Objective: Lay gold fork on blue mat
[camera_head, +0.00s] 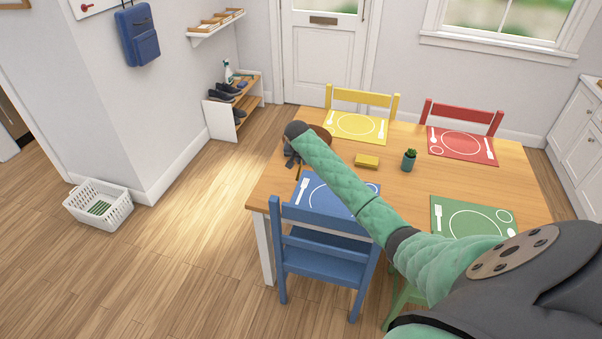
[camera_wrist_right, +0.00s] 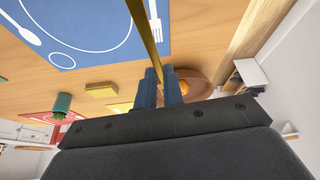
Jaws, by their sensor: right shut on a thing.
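The blue mat (camera_head: 341,201) lies on the wooden table in front of the blue chair. It has a white printed fork and plate ring, and part of it shows in the right wrist view (camera_wrist_right: 105,12). My right gripper (camera_head: 292,158) is by the table's left edge, just beyond the mat's far left corner. In the right wrist view its fingers (camera_wrist_right: 159,88) are shut on the gold fork (camera_wrist_right: 147,32), a thin gold strip running out past the top edge. The fork's far end is out of that view. My left gripper is not in view.
A brown bowl (camera_wrist_right: 197,82) is close to the gripper. A yellow block (camera_head: 367,161) and a potted plant (camera_head: 409,160) stand mid-table. Yellow (camera_head: 347,125), red (camera_head: 475,144) and green (camera_head: 440,212) mats lie around. The blue chair (camera_head: 327,262) fronts the blue mat.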

